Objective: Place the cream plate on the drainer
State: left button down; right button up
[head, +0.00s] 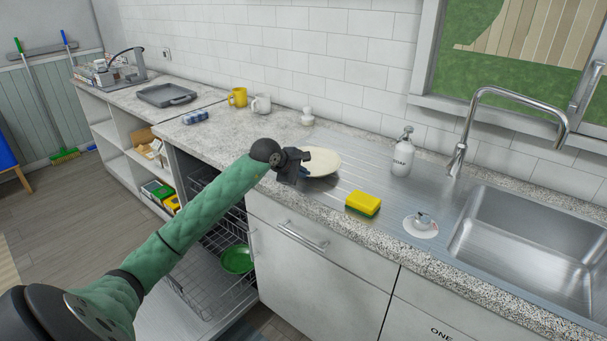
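The cream plate (324,162) lies about level at the left end of the ribbed steel drainer (375,178). I cannot tell whether it rests on the surface or is held just above it. My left gripper (305,166) is at the plate's left edge and overlaps its rim in the head view. The fingertips are small and dark, so whether they are closed on the rim is not clear. My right gripper is out of view.
A yellow and green sponge (363,204), a soap bottle (402,153) and a white round item (421,225) stand around the drainer. The sink (540,240) is at right. Mugs (238,97) stand at the back left. The dishwasher below is open with a green bowl (237,260).

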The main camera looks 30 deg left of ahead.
pick_arm(q)
jog(key=c, duration=1.6)
grip_release()
jog(key=shift+c, duration=0.2)
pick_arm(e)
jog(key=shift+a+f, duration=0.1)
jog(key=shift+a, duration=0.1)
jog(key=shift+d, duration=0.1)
